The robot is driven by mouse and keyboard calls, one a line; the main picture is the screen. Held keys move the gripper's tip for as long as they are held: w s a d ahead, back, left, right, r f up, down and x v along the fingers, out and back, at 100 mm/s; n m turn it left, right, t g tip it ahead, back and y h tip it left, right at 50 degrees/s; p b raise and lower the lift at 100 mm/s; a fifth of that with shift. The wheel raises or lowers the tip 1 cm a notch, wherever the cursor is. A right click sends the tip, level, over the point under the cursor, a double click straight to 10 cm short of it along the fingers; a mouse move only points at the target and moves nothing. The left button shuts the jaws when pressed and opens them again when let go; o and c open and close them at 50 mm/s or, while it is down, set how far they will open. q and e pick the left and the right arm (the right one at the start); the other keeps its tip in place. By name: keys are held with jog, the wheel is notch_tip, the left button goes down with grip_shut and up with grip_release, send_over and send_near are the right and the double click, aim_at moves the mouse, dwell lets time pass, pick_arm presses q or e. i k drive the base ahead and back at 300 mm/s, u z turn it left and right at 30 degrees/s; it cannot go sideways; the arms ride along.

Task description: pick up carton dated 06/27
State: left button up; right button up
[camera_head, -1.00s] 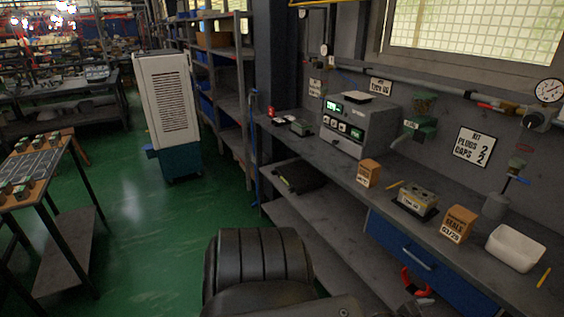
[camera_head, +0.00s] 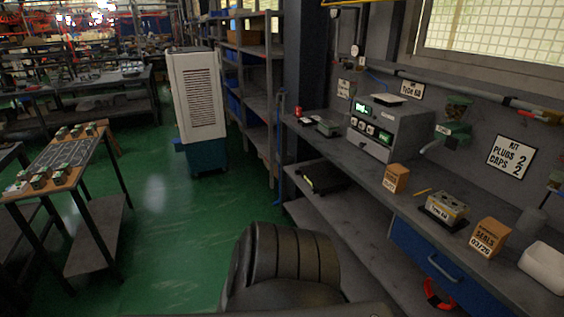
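Two orange-brown cartons stand upright on the grey workbench (camera_head: 345,160) at the right. The smaller-looking carton (camera_head: 396,178) is farther back, left of a grey valve block (camera_head: 446,210). Its label is too small to read surely. The nearer carton (camera_head: 488,238) is right of the valve block and carries the word SEALS and a date that looks like 03/26, though it is blurred. I cannot make out 06/27 on either one. Neither of my grippers is in view.
A white bin (camera_head: 543,268) stands at the bench's right end. A grey test box (camera_head: 388,130) stands behind the farther carton. A blue drawer (camera_head: 440,258) is under the bench. A black ribbed shape (camera_head: 285,268) is at the bottom, possibly mine. Green floor (camera_head: 165,240) is open at left.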

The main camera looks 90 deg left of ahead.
aim_at(396, 177)
jog(key=u, duration=2.45)
jog(key=k, duration=0.65)
jog(key=u, duration=0.4)
jog(key=i, duration=0.75)
jog(key=z, duration=1.2)
jog(key=i, duration=0.9)
jog(key=z, duration=1.05)
